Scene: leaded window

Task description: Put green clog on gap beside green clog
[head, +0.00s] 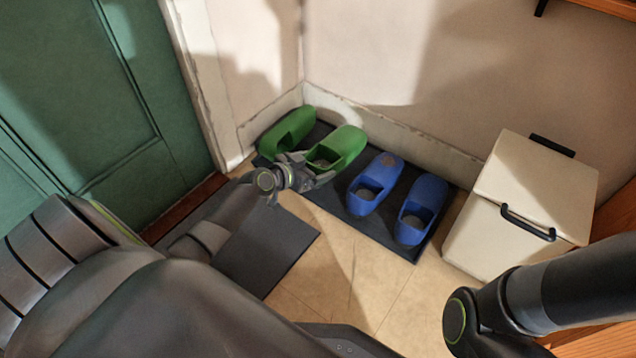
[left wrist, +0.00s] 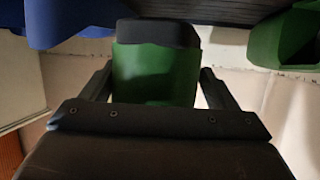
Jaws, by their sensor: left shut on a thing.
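My left gripper (head: 312,172) is shut on a green clog (head: 346,145), gripping its near end. That clog also shows between the fingers in the left wrist view (left wrist: 155,75), with its dark sole at the top. It is over the dark shoe mat (head: 325,198), between the other green clog (head: 294,126) on the left and a blue clog on the right. I cannot tell whether it touches the mat. The other green clog also shows at the upper right of the left wrist view (left wrist: 282,42). My right gripper is out of view.
Two blue clogs, one nearer the middle (head: 378,180) and one at the right (head: 424,203), sit on the mat. A cream box with black handles (head: 515,225) stands right of it. A wall runs behind, a green door (head: 90,90) is at left. Tiled floor (head: 350,285) lies in front.

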